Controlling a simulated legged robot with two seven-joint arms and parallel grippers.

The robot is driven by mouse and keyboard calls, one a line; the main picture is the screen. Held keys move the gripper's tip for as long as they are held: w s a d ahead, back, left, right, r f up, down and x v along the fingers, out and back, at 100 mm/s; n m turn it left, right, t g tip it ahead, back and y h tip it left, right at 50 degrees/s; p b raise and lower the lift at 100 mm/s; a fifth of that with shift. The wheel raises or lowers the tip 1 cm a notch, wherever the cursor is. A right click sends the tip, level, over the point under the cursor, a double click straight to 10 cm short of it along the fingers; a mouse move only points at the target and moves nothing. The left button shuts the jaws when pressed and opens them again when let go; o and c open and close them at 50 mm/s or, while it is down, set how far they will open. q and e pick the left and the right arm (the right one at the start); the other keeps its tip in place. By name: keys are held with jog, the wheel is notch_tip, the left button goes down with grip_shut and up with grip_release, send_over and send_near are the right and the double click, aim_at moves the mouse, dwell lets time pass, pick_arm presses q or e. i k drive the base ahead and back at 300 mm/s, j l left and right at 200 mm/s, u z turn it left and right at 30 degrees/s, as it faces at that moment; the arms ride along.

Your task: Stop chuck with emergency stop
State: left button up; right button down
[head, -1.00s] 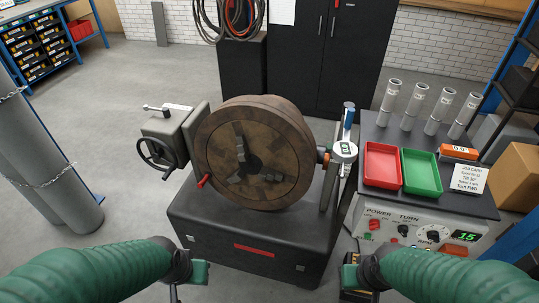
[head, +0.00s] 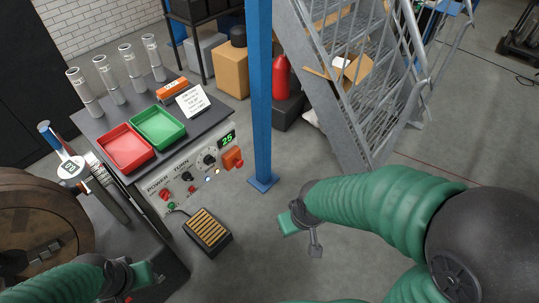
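The round brown chuck (head: 38,225) is at the left edge of the head view, partly cut off. The control panel (head: 178,176) under the grey-topped stand carries POWER and TURN controls, a dial and a green display (head: 227,138) that seems to read 25. An orange-red box (head: 233,158), which looks like the emergency stop, sits at the panel's right end. My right gripper (head: 301,235) is in the air to the right of and below that box, apart from it. My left gripper (head: 138,278) is low, between the chuck and the pedal. Neither visibly holds anything; finger openings are unclear.
A pedal with yellow-striped top (head: 207,229) lies on the floor before the panel. A blue post (head: 259,100) rises just right of it. Red (head: 126,147) and green (head: 158,127) trays sit on the stand. Metal stairs (head: 345,90) stand behind right. Floor between is open.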

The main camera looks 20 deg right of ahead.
aim_at(240, 163)
jog(key=z, duration=0.3)
jog(key=u, duration=1.35)
jog(key=i+l+z, duration=0.15)
jog(key=l+z, duration=0.25)
jog(key=i+l+z, duration=0.15)
jog(key=z, duration=0.25)
jog(key=l, duration=0.1)
